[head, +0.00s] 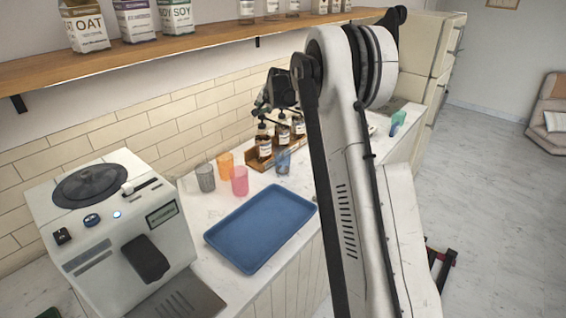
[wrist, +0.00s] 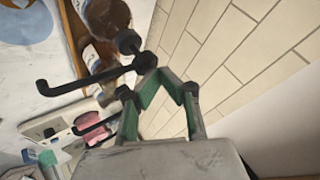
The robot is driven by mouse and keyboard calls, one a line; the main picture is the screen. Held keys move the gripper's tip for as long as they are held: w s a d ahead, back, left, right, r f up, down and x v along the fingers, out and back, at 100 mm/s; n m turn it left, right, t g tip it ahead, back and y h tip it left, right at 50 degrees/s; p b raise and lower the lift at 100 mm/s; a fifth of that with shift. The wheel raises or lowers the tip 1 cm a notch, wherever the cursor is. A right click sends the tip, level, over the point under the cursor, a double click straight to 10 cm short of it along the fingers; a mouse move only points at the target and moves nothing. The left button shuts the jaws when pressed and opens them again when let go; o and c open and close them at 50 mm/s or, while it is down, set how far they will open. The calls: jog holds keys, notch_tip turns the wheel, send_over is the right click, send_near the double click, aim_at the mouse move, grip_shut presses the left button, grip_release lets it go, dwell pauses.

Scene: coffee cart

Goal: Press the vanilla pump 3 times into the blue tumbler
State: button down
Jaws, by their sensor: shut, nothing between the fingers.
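Several pump bottles stand in a wooden rack against the tiled wall; their labels are too small to read, so I cannot tell which is vanilla. The front-left bottle (head: 264,142) has a black pump head. The blue tumbler (head: 283,161) stands on the counter just in front of the rack; it shows as a blue round shape in the wrist view (wrist: 25,20). My gripper (head: 264,103) is shut and empty above the front-left bottle. In the wrist view its tips (wrist: 146,64) are at a black pump head (wrist: 130,44); I cannot tell whether they touch.
A grey cup (head: 205,178), an orange cup (head: 225,165) and a pink cup (head: 240,181) stand left of the rack. A blue tray (head: 260,228) lies in front. A coffee machine (head: 110,230) fills the left. A shelf (head: 170,55) runs above.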

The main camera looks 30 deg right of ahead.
jog(key=shift+f, duration=0.15)
jog(key=shift+f+b, duration=0.35)
jog(key=shift+b, duration=0.2)
jog(key=shift+r, duration=0.45)
dwell(0.4)
jog(key=shift+r+p, duration=1.05)
jog(key=shift+r, duration=1.95)
